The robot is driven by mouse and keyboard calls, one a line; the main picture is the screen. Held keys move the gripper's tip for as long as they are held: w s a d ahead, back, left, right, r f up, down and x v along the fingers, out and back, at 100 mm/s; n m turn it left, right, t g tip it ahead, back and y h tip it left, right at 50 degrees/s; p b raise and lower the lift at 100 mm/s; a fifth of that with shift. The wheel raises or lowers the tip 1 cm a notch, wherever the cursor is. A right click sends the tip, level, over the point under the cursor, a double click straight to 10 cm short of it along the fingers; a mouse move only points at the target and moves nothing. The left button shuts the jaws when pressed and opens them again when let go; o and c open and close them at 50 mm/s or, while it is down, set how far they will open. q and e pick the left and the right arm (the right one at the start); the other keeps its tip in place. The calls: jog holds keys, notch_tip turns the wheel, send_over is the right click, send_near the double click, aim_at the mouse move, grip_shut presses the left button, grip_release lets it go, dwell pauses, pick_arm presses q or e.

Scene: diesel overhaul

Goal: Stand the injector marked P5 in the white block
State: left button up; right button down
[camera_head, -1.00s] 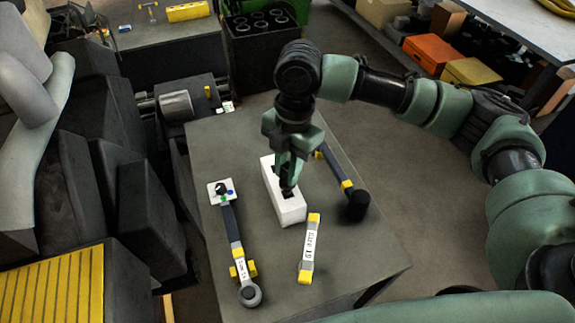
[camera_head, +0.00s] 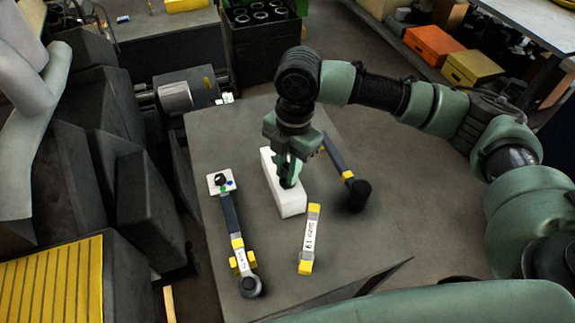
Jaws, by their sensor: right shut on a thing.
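The white block (camera_head: 291,204) lies on the grey table, its long side running away from me. My right gripper (camera_head: 288,178) points straight down at the block's top, shut on a small dark piece that looks like the injector (camera_head: 288,184). The fingers and wrist hide most of this piece. I cannot read a P5 mark, nor tell whether the piece is seated in an opening or just above it. My left gripper is not in view.
Left of the block, a dark-handled tool (camera_head: 231,216) lies beside a small white marked plate (camera_head: 221,183). A yellow-ended labelled bar (camera_head: 309,240) lies in front, and a black-headed hammer-like tool (camera_head: 347,174) to the right. The table's front right is clear.

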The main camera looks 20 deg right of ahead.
jog(key=shift+f, duration=0.15)
jog(key=c, duration=1.2)
grip_release()
jog(key=r, duration=0.5)
jog(key=r+b, duration=0.1)
jog(key=r, duration=0.1)
jog(key=shift+w+d+r, duration=0.25)
jog(key=shift+d+r, duration=0.15)
jog(key=shift+s+f, duration=0.1)
